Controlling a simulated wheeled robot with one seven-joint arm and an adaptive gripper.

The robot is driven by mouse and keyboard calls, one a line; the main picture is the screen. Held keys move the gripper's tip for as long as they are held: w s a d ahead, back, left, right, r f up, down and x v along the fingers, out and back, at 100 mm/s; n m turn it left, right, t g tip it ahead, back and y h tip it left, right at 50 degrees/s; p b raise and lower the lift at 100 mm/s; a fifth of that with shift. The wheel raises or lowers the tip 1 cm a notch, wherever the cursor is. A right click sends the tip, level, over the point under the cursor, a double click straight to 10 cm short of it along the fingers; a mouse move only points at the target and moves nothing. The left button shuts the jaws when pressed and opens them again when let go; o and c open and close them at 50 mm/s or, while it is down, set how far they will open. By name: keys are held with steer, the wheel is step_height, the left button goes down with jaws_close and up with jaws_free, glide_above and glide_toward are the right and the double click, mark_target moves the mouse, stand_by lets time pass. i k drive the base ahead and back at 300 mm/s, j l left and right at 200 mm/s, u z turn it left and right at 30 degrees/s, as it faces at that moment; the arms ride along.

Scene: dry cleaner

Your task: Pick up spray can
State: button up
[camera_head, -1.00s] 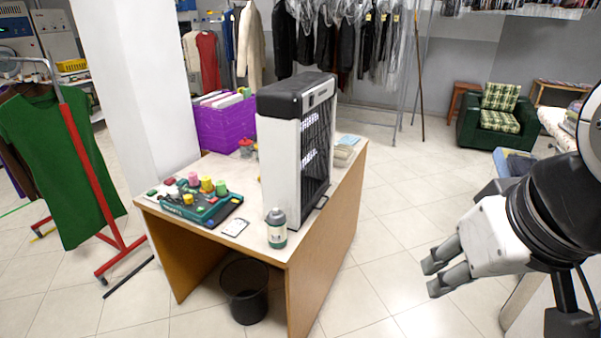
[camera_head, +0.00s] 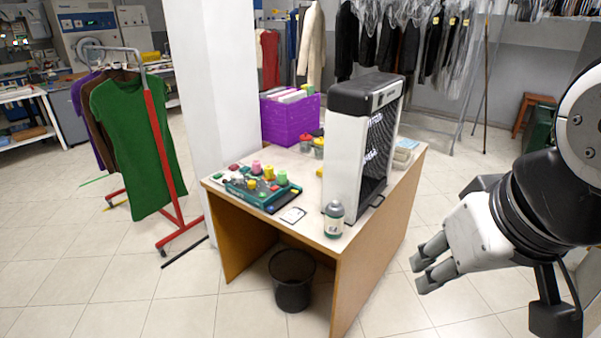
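The spray can (camera_head: 334,220) looks like a small green and white can with a grey top. It stands upright near the front corner of the table (camera_head: 320,239), in front of a black and white machine. My gripper (camera_head: 422,266) is at the right of the picture, to the right of the table and apart from the can. Its two fingers point left, with a narrow gap showing between them. Nothing shows between the fingers.
The black and white machine (camera_head: 347,150) stands close behind the can. A green tray with spools (camera_head: 262,188) and a white card (camera_head: 293,215) lie to the left. A black bin (camera_head: 292,280) is under the table. A garment rack (camera_head: 165,150) stands left; the floor in front is clear.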

mark_target(334, 212)
steer(key=i+l, duration=0.35)
steer(key=i, duration=0.15)
steer(key=i+l+z, duration=0.15)
steer(key=i+l, duration=0.2)
steer(key=i, duration=0.15)
